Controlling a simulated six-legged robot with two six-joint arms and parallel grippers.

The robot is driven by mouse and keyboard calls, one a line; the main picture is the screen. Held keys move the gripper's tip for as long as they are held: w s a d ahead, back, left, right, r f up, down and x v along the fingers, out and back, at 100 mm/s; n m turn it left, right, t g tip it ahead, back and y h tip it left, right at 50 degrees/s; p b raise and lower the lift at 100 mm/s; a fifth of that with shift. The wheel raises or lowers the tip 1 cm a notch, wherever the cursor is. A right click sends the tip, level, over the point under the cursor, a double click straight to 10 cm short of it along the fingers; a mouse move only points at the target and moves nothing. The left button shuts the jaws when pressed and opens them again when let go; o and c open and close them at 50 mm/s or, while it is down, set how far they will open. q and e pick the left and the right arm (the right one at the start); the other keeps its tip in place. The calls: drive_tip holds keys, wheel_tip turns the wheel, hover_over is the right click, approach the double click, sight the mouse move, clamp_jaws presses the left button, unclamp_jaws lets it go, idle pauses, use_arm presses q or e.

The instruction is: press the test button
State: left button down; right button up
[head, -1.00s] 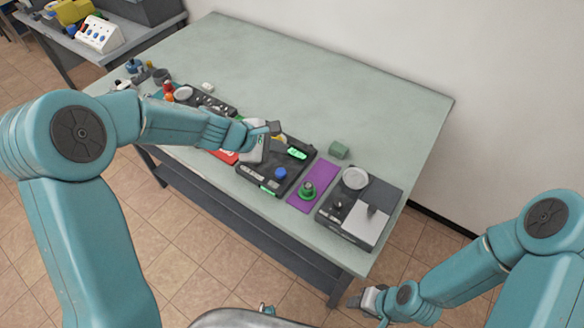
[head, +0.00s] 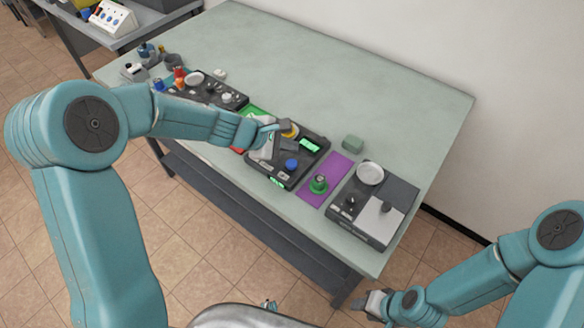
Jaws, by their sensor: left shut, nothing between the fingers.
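A black tester box (head: 283,181) with a lit green display (head: 310,146) sits near the table's front edge. A round blue button (head: 291,165) is on its top, and a yellow part (head: 290,130) shows at its back left. No label is readable, so I cannot tell which part is the test button. My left gripper (head: 273,142) is shut and empty over the box's left side, left of the blue button and apart from it. It hides part of the box. My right gripper (head: 372,300) is low in front of the table; its fingers are too small to judge.
A purple mat (head: 338,167) with a green knob (head: 318,184) lies right of the box. A grey scale-like device (head: 402,187) stands further right, a green block (head: 352,143) behind. A dark tray (head: 207,88) with several parts is left. The table's back (head: 330,70) is clear.

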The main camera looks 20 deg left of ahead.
sight(289, 165)
use_arm(q)
wheel_tip(289, 165, down, 3)
drive_tip(key=shift+w+a+f+b, duration=0.15)
drive_tip(key=shift+f+b, duration=0.05)
drive_tip(key=shift+b, duration=0.85)
drive_tip(key=shift+f+b, duration=0.3)
drive_tip(key=shift+b, duration=0.05)
use_arm(e)
wheel_tip(289, 165, down, 4)
drive_tip(key=shift+r, duration=0.1)
drive_tip(key=shift+a, duration=0.1)
idle(0.4)
use_arm(q)
drive_tip(key=shift+f+b, duration=0.45)
drive_tip(key=shift+b, duration=0.1)
use_arm(e)
drive_tip(key=shift+f, duration=0.55)
